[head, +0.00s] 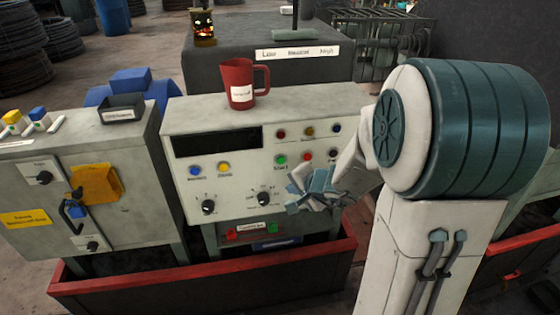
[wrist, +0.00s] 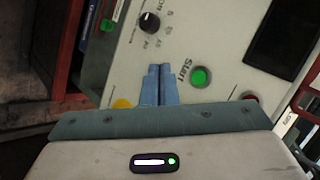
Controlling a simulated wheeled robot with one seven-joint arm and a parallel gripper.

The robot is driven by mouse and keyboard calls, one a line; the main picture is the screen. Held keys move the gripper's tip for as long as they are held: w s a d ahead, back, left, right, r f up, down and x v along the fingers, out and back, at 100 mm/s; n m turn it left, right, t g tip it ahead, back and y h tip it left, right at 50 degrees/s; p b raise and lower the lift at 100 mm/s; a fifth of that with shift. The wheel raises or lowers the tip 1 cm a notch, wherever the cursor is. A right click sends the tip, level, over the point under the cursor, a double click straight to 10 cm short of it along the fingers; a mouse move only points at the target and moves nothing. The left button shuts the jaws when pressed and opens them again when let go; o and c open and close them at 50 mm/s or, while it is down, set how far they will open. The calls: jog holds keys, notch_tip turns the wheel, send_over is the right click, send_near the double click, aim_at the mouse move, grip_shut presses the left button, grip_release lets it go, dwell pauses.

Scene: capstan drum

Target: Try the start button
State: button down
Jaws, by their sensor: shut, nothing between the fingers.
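The green start button (head: 281,159) is on the front of the pale control panel (head: 190,130), right of the dark display, with a "Start" label below it. In the wrist view the green button (wrist: 201,77) looks raised and stands right of my fingers, beside its label. My gripper (head: 300,197) is in front of the panel, below and slightly right of the button in the head view. Its blue fingers (wrist: 160,70) are shut together and empty, pointing at the panel left of the "Start" label. I cannot tell whether the fingertips touch the panel.
A red button (head: 307,157) sits right of the start button. A dial (head: 263,198) is below, close to my fingers. A red mug (head: 240,84) stands on top of the panel. A red-edged barrier (head: 215,268) runs along the front below.

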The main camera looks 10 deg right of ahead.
aim_at(281, 160)
dwell(0.3)
jog(key=shift+w+p, duration=1.75)
jog(key=shift+w, duration=2.65)
jog(key=shift+w, duration=0.15)
jog(key=shift+w+b, duration=0.3)
